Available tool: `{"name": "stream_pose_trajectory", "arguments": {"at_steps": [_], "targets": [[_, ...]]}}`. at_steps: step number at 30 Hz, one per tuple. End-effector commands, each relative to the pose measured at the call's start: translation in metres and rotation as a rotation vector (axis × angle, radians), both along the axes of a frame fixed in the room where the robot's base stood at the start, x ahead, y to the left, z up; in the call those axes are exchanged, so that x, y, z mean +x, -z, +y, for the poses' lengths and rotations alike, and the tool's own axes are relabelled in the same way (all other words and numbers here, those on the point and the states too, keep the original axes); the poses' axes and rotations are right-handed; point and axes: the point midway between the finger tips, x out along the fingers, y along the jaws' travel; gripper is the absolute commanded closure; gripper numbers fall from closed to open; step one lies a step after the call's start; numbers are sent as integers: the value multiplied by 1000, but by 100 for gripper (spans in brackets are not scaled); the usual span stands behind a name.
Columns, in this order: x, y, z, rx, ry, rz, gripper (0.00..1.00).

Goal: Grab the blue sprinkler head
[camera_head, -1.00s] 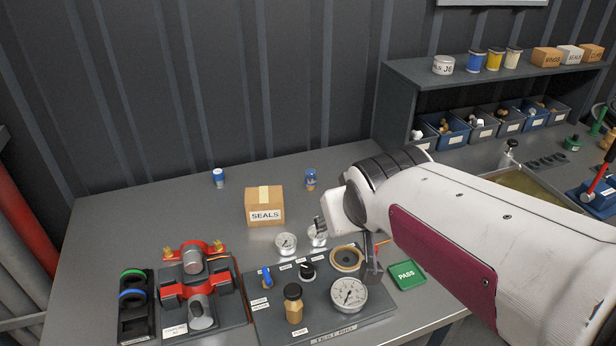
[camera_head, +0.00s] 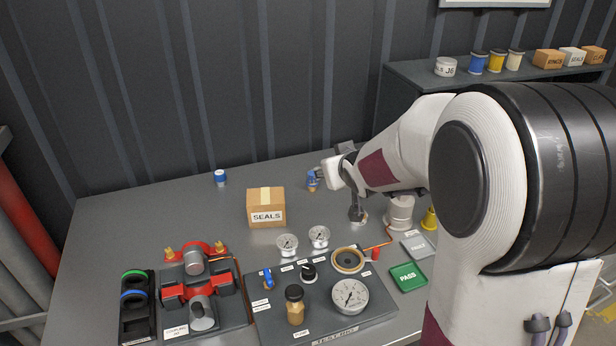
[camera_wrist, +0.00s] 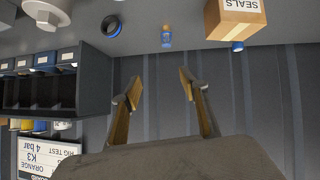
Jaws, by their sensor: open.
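The blue sprinkler head (camera_head: 312,181), blue with a brassy part, stands on the grey bench right of the SEALS box. My gripper is right beside it in the head view and partly covers its right side. In the wrist view the sprinkler head (camera_wrist: 166,38) shows whole, beyond the fingertips and roughly in line with the gap between them. My gripper (camera_wrist: 158,82) is open, with nothing between its fingers. I cannot tell the exact distance between the fingertips and the head.
The SEALS box (camera_head: 266,207) stands close left of the sprinkler head. A blue-and-white item (camera_head: 220,178) is farther left. Gauges and a test rig (camera_head: 330,315) lie in front, with a green PASS card (camera_head: 408,277). A shelf (camera_wrist: 85,80) is at the wrist view's left.

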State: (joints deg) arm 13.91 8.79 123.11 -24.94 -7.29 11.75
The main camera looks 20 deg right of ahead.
Motion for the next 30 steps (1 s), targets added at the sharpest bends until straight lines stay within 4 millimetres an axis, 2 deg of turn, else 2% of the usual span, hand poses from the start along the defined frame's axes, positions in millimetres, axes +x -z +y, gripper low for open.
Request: {"name": "stream_pose_trajectory", "arguments": {"at_steps": [6,15,24,30], "targets": [[35,26,-11,13,-34,-47,56],[73,65,-22,44,-92,-113,56],[99,109,-28,98,-153,-176,56],[108,130,-29,133,-185,-209,56]]}}
